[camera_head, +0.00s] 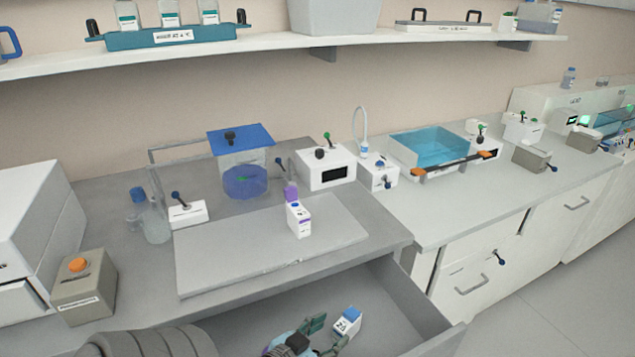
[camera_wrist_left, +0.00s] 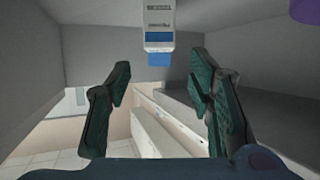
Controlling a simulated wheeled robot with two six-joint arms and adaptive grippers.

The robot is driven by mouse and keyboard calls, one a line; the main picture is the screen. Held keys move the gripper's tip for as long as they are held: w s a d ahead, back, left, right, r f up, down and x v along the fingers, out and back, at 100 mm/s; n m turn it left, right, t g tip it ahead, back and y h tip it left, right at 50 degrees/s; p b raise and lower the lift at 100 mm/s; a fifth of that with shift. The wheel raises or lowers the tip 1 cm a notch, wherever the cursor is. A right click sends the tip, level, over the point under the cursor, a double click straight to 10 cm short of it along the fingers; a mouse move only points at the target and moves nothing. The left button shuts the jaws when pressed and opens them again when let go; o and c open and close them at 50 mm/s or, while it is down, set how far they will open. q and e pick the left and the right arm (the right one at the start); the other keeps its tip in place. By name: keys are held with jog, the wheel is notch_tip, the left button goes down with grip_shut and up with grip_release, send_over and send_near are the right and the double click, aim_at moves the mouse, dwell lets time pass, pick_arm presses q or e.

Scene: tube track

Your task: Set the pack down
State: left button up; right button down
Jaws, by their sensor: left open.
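A white pack with a blue top (camera_head: 348,322) is inside the open drawer (camera_head: 385,290), near the tips of my left gripper (camera_head: 328,334). The pack also shows at the top of the left wrist view (camera_wrist_left: 158,22), its blue part pointing toward the fingers. My left gripper (camera_wrist_left: 158,78) is open, with nothing between its fingers; the pack is just beyond the fingertips, apart from them. My right gripper is in neither view.
A blue-lidded clear container (camera_head: 242,165), a wash bottle (camera_head: 150,220) and a box with an orange knob (camera_head: 84,287) stand on the left counter. A water bath (camera_head: 430,148) is on the right counter. Much of the grey board is bare.

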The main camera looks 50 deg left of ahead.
pick_arm(q)
jog(key=v, duration=0.4)
jog(key=shift+s+r, duration=0.1)
jog(key=shift+s, duration=0.1)
